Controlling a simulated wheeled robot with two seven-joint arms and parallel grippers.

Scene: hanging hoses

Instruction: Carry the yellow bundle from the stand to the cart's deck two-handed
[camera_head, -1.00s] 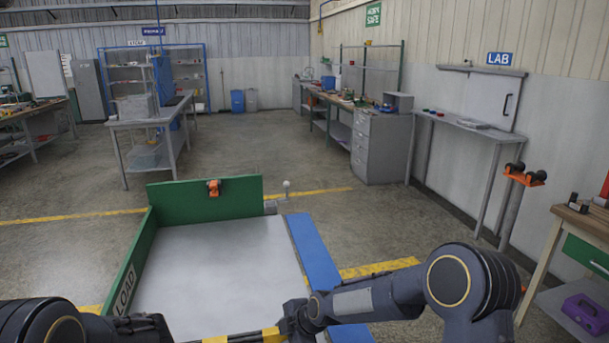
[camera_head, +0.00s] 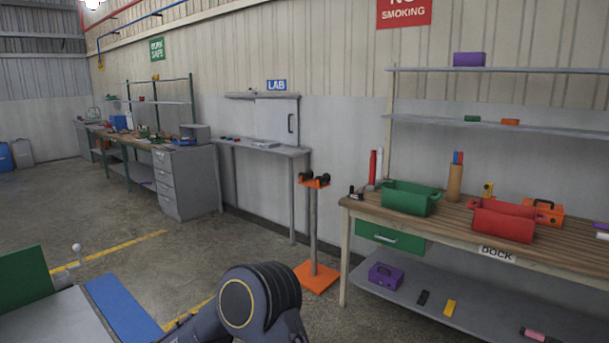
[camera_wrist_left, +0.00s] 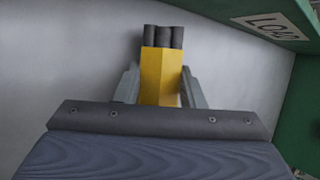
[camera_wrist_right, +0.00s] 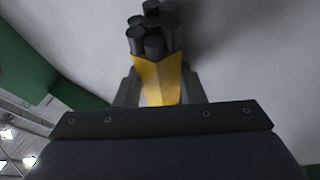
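The yellow bundle, dark hoses wrapped in yellow, shows one end in the left wrist view (camera_wrist_left: 161,75) and one in the right wrist view (camera_wrist_right: 158,80). My left gripper (camera_wrist_left: 160,84) and right gripper (camera_wrist_right: 158,86) each have fingers against both sides of the yellow wrap. Both look shut on it. The bundle is over the cart's grey deck (camera_wrist_left: 70,60); whether it touches the deck I cannot tell. The orange stand (camera_head: 316,277) has an empty top with black rests. In the head view only a deck corner (camera_head: 55,322) shows, and both grippers are out of frame.
The cart has green walls (camera_head: 22,278) and a blue side strip (camera_head: 122,308). A wooden dock bench (camera_head: 460,232) with green and red bins stands at the right. A lab shelf (camera_head: 262,148) is behind the stand. Open floor lies between cart and stand.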

